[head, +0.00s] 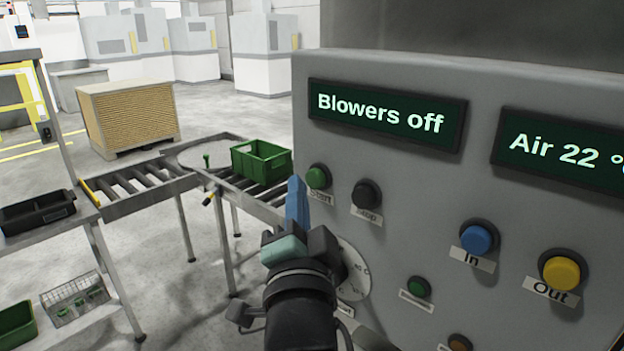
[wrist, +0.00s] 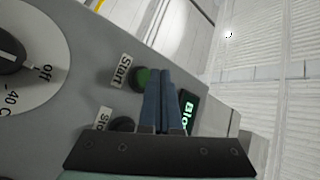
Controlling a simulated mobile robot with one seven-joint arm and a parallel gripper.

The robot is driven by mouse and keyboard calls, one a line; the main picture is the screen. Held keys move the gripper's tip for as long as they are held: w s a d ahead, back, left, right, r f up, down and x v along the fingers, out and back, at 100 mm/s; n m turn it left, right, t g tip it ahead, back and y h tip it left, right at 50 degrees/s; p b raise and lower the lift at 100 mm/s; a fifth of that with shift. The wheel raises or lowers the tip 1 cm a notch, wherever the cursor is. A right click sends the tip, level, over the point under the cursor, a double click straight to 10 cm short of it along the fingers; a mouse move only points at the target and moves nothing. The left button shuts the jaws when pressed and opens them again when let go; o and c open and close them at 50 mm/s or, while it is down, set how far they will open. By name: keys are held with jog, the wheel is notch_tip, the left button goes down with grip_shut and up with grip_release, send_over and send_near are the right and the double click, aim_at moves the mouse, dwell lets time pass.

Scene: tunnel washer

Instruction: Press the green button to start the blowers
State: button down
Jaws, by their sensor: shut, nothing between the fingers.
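The green Start button (head: 318,177) sits on the grey control panel (head: 400,235), upper left, below a display (head: 386,114) that reads "Blowers off". My gripper (head: 297,186) is shut and empty, its blue fingers pointing up just left of the Start button in the head view. In the wrist view the shut fingers (wrist: 166,74) lie right beside the green Start button (wrist: 140,79); I cannot tell whether they touch it. The black Stop button (head: 367,194) is to the right of Start.
A blue In button (head: 476,239), a yellow Out button (head: 561,271) and a smaller green button (head: 419,287) are on the same panel. A dial (head: 354,272) is partly hidden behind my gripper. A roller conveyor with a green crate (head: 261,161) stands left of the panel.

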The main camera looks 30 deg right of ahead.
jog(key=shift+d, duration=0.15)
jog(key=shift+w+d, duration=0.15)
jog(key=shift+d, duration=0.1)
jog(key=shift+w+d, duration=0.15)
jog(key=shift+d, duration=0.35)
dwell(0.8)
jog(key=shift+a, duration=0.1)
jog(key=shift+s+a+b, duration=0.3)
jog(key=shift+s+a, duration=0.05)
jog(key=shift+a, duration=0.4)
jog(key=a, duration=0.1)
jog(key=s+a+b, duration=0.1)
jog(key=a, duration=0.2)
jog(key=shift+s+a+b, duration=0.35)
jog(key=shift+a+b, duration=0.05)
dwell(0.7)
